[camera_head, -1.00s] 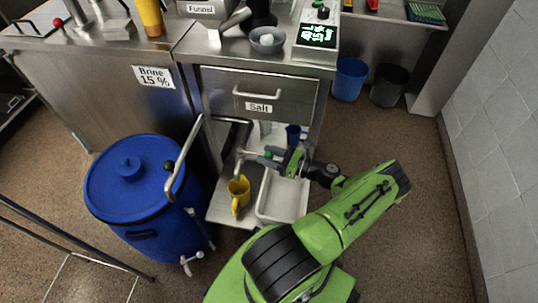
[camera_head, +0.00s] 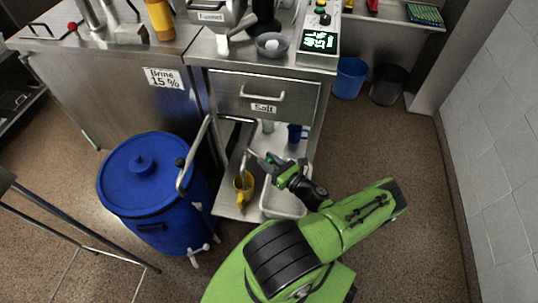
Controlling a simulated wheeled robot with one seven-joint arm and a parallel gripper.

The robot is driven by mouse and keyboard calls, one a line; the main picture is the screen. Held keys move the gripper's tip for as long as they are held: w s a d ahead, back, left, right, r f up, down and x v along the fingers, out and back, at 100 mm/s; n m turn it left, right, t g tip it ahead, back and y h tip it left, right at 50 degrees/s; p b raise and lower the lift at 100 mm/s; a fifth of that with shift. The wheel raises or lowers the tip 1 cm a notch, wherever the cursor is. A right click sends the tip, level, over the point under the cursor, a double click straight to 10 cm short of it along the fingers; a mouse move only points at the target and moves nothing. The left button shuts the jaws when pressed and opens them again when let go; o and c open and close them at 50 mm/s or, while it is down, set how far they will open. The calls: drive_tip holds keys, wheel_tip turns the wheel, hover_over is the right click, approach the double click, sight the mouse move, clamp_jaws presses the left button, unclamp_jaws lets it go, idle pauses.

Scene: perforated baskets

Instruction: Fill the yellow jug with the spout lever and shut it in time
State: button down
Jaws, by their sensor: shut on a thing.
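The yellow jug (camera_head: 243,187) stands upright on the low steel shelf under the salt drawer. The thin spout pipe (camera_head: 242,163) comes down over the jug's mouth. My gripper (camera_head: 257,159) is at the top of this spout, up and right of the jug, and is shut on the spout lever. The lever itself is small and mostly hidden by the fingers. The liquid level inside the jug cannot be made out.
A white tray (camera_head: 268,205) sits right of the jug, below my wrist. A blue cup (camera_head: 293,134) stands farther back on the shelf. The big blue barrel (camera_head: 141,181) with its bent handle stands to the left. Floor on the right is free.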

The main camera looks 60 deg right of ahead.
drive_tip(key=c, duration=0.8)
unclamp_jaws()
drive_tip(key=s, duration=0.5)
drive_tip(key=s+a, duration=0.1)
drive_tip(key=s, duration=0.4)
drive_tip(key=s+a+p, duration=0.1)
drive_tip(key=s, duration=0.4)
drive_tip(key=shift+s+a, duration=0.25)
